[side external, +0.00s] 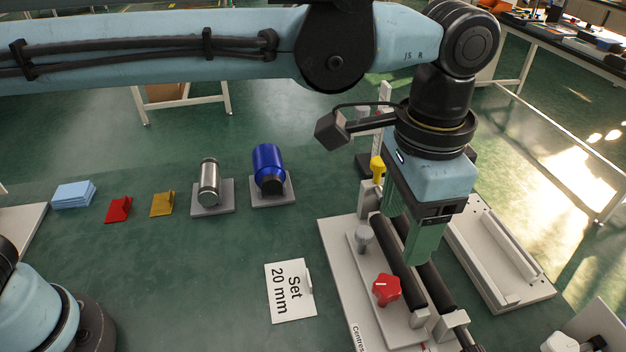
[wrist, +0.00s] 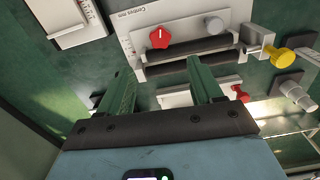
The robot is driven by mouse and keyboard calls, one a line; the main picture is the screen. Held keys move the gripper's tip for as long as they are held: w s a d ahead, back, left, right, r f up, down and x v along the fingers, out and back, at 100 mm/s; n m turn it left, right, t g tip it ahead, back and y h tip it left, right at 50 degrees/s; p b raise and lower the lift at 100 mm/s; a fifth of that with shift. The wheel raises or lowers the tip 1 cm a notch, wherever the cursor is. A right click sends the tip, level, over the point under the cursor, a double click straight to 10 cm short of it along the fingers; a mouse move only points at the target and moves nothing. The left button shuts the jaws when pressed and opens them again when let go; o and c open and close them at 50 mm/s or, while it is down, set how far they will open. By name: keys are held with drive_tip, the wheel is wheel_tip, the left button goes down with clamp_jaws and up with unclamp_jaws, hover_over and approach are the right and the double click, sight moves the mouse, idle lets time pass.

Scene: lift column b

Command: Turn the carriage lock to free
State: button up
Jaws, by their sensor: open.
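A red lobed knob (side external: 386,290) with a white pointer line stands on the white fixture (side external: 338,262). It also shows in the wrist view (wrist: 160,37), its line pointing roughly up the picture. A grey round knob (side external: 363,235) and a yellow knob (side external: 377,166) are on the same fixture. No readable label tells which knob is the carriage lock. My gripper (side external: 405,240) points down over the fixture's black bars (side external: 392,253), its green fingers apart with nothing visible between them. In the wrist view the fingertips (wrist: 162,68) sit below the red knob, apart from it.
A card reading "Set 20 mm" (side external: 290,292) lies left of the fixture. A pale tray (side external: 540,288) lies to its right. A blue cylinder (side external: 268,163), a metal cylinder (side external: 209,182), and yellow (side external: 162,204), red (side external: 118,209) and light blue (side external: 74,194) pieces are further left.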

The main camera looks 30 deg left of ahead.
sight(387, 284)
wheel_tip(387, 284, down, 12)
idle(0.6)
